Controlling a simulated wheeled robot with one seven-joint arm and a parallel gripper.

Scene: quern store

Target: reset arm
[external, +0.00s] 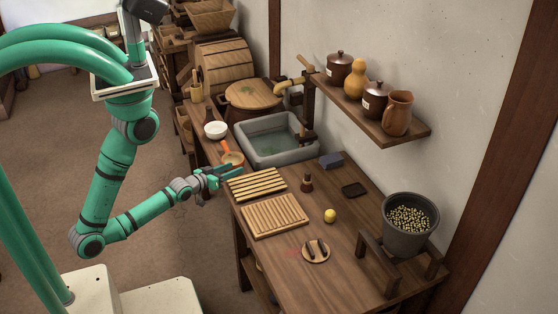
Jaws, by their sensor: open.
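My gripper (228,172) is at the end of my green arm, at the left edge of the wooden counter (285,270). It is open, and I see nothing held in it. From this angle I cannot tell whether the fingers touch either one. My arm is bent, with its elbow low and left of the counter.
A grey stone sink (262,154) lies behind the gripper. On the counter are a ribbed wooden board (274,216), a yellow ball (330,216), a small brown bottle (306,183) and a dark pot (408,240). A wall shelf (350,108) holds jars. The floor left of the counter is open.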

